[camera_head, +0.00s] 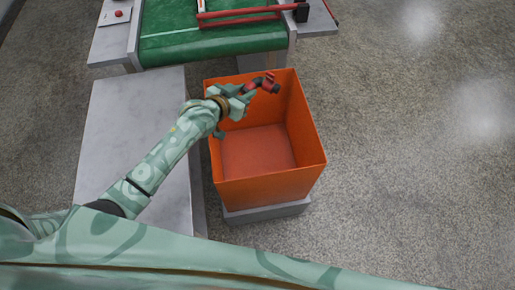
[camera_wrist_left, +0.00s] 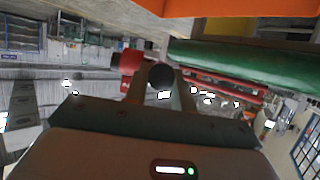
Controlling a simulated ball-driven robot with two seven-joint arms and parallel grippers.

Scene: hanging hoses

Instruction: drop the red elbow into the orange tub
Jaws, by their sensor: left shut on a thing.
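The red elbow (camera_head: 270,83) is a small red pipe piece with dark parts. My left gripper (camera_head: 252,90) is shut on it and holds it over the far part of the orange tub (camera_head: 268,186), near the back rim in the head view. The tub is open at the top, and the part of its floor that shows is bare. In the left wrist view the red elbow (camera_wrist_left: 127,62) shows at the fingertips of my left gripper (camera_wrist_left: 158,80), with a dark round end between the fingers. My right gripper is not in view.
A grey table (camera_head: 125,130) stands left of the tub. A green conveyor belt (camera_head: 180,48) with a red frame (camera_head: 240,16) lies beyond it. The tub rests on a low grey base (camera_head: 265,211). The speckled floor (camera_head: 415,150) on the right is clear.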

